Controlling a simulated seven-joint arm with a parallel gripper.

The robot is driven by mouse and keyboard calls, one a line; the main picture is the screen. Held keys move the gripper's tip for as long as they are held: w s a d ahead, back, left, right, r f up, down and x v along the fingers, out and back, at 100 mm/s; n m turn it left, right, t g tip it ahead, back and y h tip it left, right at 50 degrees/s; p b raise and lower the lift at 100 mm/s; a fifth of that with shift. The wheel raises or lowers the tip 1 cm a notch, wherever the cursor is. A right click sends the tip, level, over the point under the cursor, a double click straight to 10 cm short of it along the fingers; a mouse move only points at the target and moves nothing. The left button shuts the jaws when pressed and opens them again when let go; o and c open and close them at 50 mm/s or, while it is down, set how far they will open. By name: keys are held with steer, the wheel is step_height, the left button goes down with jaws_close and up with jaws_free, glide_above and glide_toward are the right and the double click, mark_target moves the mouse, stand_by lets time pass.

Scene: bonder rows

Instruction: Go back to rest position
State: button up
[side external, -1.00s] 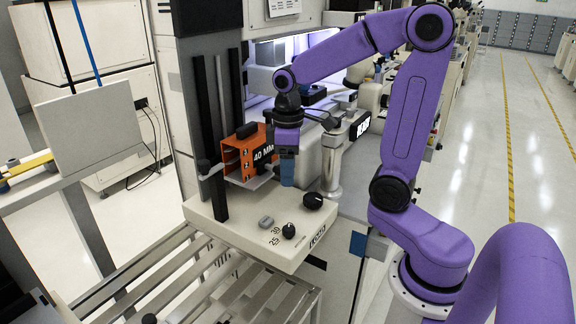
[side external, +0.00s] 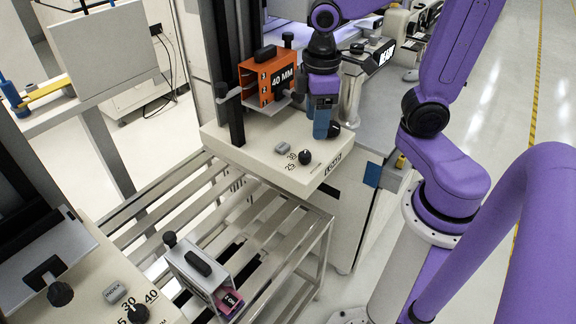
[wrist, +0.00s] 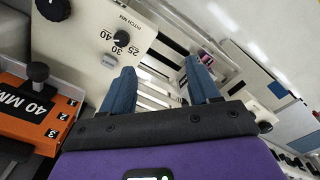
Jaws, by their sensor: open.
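My gripper (side external: 321,128) hangs fingers-down above the right part of the cream machine panel (side external: 235,140). In the wrist view its two blue fingers (wrist: 158,72) are spread apart with nothing between them. An orange box marked 40 MM (side external: 254,87) stands just left of my gripper in the side view, on a grey support at the black column. It also shows at the left in the wrist view (wrist: 20,118), with a black knob and slots numbered 1 to 3. My gripper is apart from the box.
A slatted metal rack (side external: 185,190) fills the space in front of the panel. A grey-and-pink box (side external: 202,278) sits low at the front. Another control panel (side external: 95,270) is at lower left. Knobs (side external: 305,157) stand up from the cream panel. Open floor (side external: 500,100) lies to the right.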

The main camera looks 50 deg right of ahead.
steer(key=s+a+f+n, duration=0.1)
steer(key=s+n, duration=0.1)
steer(key=s, duration=0.4)
steer(key=s+a+n, duration=0.1)
steer(key=s, duration=0.5)
steer(key=shift+s+a+f+n, duration=0.2)
steer(key=shift+a+f+n, duration=0.15)
steer(key=shift+a+n, duration=0.05)
